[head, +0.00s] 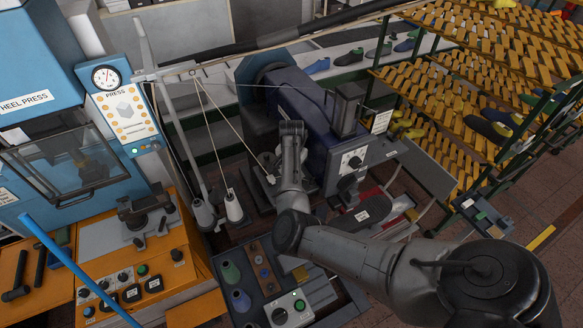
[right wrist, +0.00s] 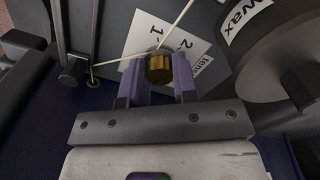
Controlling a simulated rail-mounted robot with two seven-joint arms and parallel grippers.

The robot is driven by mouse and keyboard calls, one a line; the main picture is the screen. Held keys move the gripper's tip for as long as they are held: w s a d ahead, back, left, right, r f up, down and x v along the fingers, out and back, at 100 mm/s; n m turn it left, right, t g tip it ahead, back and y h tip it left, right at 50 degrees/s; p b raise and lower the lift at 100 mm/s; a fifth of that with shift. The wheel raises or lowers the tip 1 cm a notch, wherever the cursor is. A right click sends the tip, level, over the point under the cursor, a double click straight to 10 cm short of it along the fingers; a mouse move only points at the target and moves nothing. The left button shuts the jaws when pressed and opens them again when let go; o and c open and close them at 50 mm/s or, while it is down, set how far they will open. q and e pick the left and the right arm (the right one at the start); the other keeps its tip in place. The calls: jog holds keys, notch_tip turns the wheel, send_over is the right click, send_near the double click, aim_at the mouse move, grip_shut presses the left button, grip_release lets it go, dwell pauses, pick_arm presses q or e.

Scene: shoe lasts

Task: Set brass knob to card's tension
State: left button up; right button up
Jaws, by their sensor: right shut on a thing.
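The brass knob (right wrist: 158,68) is in the middle of the right wrist view, between the two purple fingers of my right gripper (right wrist: 157,82). The fingers are shut on its sides. Behind it is a tilted white plate (right wrist: 185,42) marked 1 and 2, with a partly hidden word starting "tens". A pale thread (right wrist: 172,28) passes just behind or over the knob. In the head view my right arm reaches over the machine; its fingertips and the knob are hidden there. I cannot make out a readable tension card. My left gripper is not in view.
A large dark round part labelled "wax" (right wrist: 265,50) is close at the right of the knob. In the head view, thread cones (head: 233,206) stand left of my arm. The blue heel press (head: 40,90) is at the left, racks of lasts (head: 470,75) at the right.

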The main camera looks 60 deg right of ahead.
jog(key=n, duration=0.5)
jog(key=shift+n, duration=1.6)
jog(key=o, duration=0.9)
jog(key=shift+o, duration=0.2)
jog(key=shift+r, duration=0.15)
